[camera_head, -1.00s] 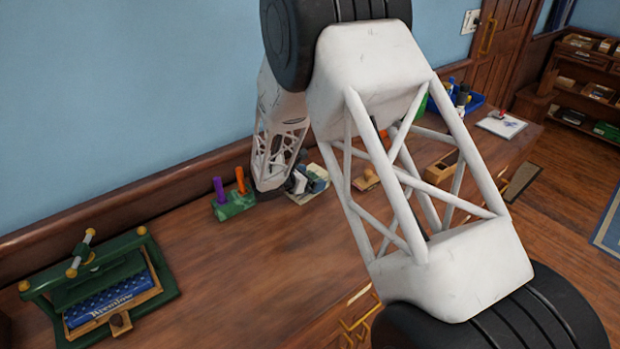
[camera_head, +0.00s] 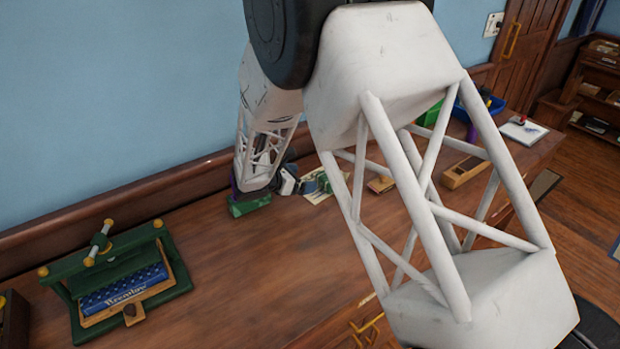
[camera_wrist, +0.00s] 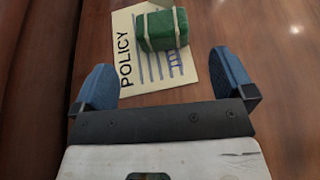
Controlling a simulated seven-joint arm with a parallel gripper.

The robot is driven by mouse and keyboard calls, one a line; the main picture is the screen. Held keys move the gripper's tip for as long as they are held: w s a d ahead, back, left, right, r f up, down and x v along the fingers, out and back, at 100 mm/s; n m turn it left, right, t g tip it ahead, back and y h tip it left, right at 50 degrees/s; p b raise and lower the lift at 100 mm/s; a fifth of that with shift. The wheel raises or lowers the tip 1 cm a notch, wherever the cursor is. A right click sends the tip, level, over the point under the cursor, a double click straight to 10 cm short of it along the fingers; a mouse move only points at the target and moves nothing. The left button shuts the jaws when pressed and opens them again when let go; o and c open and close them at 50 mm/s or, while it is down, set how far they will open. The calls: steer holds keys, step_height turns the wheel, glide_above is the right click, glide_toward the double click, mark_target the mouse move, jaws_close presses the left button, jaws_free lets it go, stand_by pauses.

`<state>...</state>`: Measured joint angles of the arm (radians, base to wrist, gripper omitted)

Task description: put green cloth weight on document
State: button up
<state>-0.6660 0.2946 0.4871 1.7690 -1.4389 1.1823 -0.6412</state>
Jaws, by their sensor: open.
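The green cloth weight (camera_wrist: 162,30) is a small green block with cream straps. In the wrist view it rests on the upper part of the document (camera_wrist: 187,70), a cream sheet marked POLICY. My gripper (camera_wrist: 165,80) is open, with its two blue fingers apart and nothing between them. The weight is ahead of the fingers and apart from them. In the head view the document (camera_head: 312,198) lies by the back wall, just right of my gripper (camera_head: 290,186), which is small and partly hidden there.
A green press with a blue book (camera_head: 125,290) stands at the left. A green block (camera_head: 250,205) is partly behind my arm. A wooden tray (camera_head: 462,172), blue bin (camera_head: 490,108) and white pad (camera_head: 523,130) are at the right. The front middle of the desk is clear.

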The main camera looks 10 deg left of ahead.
steer(key=shift+s+a+r, duration=0.2)
steer(key=shift+s+a, duration=0.25)
steer(key=shift+s, duration=0.05)
stand_by(0.6)
steer(key=s+d+r+m+g+y, duration=0.1)
steer(key=s+d+r+m+g, duration=0.1)
steer(key=s+d+r+m, duration=0.55)
steer(key=s+d+r+m+g+y, duration=0.1)
steer(key=s+d+r+m+g, duration=0.3)
steer(key=d, duration=0.6)
steer(key=s+d+r+m+g, duration=0.15)
steer(key=s+d+r, duration=0.25)
steer(key=d+r, duration=0.4)
steer(key=s+d+r+m+y, duration=0.1)
steer(key=s+d+m+y, duration=0.1)
steer(key=s, duration=0.6)
steer(key=s+d+r+m+y, duration=0.2)
steer(key=s+d+m+y, duration=0.1)
steer(key=s+d+m, duration=0.2)
steer(key=s+d+r+m+y, duration=0.1)
steer(key=s+d+m+y, duration=0.1)
steer(key=s+d+m, duration=0.2)
steer(key=shift+s+r+m+y, duration=0.3)
steer(key=shift+s+m, duration=1.3)
steer(key=shift+s, duration=2.55)
